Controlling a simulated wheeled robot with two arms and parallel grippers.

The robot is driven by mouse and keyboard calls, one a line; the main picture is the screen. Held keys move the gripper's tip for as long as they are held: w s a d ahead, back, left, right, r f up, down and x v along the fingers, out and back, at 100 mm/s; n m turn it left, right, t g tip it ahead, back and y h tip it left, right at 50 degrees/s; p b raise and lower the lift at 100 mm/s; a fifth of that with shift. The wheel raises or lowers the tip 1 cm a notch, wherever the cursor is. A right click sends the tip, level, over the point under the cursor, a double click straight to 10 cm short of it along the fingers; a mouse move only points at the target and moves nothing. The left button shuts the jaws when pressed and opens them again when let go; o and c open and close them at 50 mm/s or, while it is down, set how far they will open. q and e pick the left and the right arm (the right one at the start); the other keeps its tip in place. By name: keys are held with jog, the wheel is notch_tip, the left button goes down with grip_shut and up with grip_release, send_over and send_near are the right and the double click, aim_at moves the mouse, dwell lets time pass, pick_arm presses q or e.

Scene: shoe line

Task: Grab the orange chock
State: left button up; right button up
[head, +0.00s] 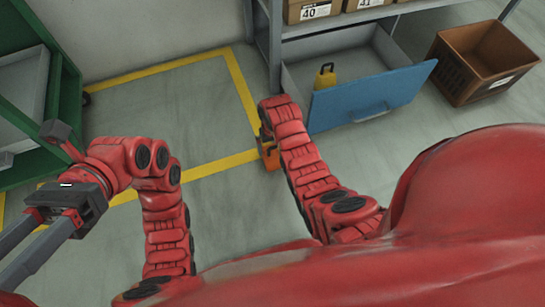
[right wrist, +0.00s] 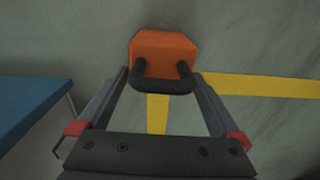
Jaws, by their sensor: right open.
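The orange chock (right wrist: 165,48) lies on the floor in the right wrist view, with a dark looped handle (right wrist: 164,84) facing me. In the head view the chock (head: 270,158) is mostly hidden behind my right arm. My right gripper (right wrist: 161,74) is open, with one finger on each side of the handle. I cannot tell whether the fingers touch it. In the head view the right arm hides most of this gripper. My left gripper (head: 22,252) is at the far left, its two fingers apart and empty, far from the chock.
A blue-fronted drawer (head: 370,97) stands open right of the chock, with a yellow object (head: 325,76) inside. A brown crate (head: 451,74) is at the upper right. A green cabinet (head: 69,100) is at the left. Yellow floor tape (head: 240,85) borders clear grey floor.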

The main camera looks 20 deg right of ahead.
jog(key=shift+f+b, duration=0.35)
jog(key=shift+f, duration=0.4)
pick_arm(q)
jog(key=s+a+t, duration=0.1)
jog(key=t, duration=0.1)
jog(key=s+a+f+m+t+y, duration=0.1)
jog(key=s+a, duration=0.1)
jog(key=shift+f+t, duration=0.2)
jog(key=shift+t, duration=0.2)
pick_arm(e)
grip_shut()
